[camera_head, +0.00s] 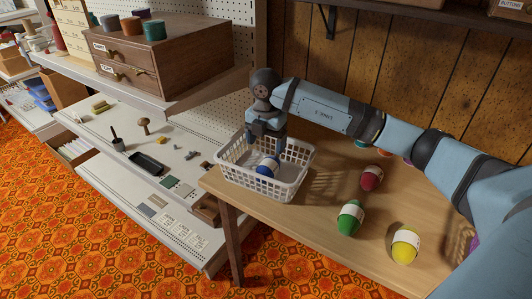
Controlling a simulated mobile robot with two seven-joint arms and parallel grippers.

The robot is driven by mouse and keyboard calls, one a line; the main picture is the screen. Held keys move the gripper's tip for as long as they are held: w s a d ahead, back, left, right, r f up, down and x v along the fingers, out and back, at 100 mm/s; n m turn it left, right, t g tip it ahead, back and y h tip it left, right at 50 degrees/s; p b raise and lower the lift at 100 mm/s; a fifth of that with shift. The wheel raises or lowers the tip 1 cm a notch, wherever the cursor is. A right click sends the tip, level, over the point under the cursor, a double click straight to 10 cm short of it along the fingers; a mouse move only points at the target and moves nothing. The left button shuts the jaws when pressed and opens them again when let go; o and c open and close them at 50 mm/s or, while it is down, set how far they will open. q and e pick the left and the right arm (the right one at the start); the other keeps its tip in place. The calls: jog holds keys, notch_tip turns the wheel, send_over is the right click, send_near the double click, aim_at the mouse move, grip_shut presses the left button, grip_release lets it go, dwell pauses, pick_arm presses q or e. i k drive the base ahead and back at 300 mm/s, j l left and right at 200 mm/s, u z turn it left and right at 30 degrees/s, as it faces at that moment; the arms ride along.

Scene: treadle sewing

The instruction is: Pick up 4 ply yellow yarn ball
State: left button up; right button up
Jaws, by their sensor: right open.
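The yellow yarn ball (405,244) with a white label stands on the wooden table (330,240) near its front right. My right gripper (266,155) reaches over the white basket (262,190) at the table's left end, far to the left of the yellow ball. It points down and is open, with its fingertips just above or beside a blue ball (267,167) with a white band inside the basket. The fingers are small and partly hidden by the basket. My left gripper is not in view.
A green yarn ball (349,218) and a red yarn ball (371,178) stand on the table. More balls are partly hidden behind my right arm. Shelves (130,150) with small tools and a wooden drawer box (150,55) stand at left.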

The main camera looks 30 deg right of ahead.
aim_at(405, 247)
jog(key=k+j, duration=0.8)
jog(key=k, duration=0.05)
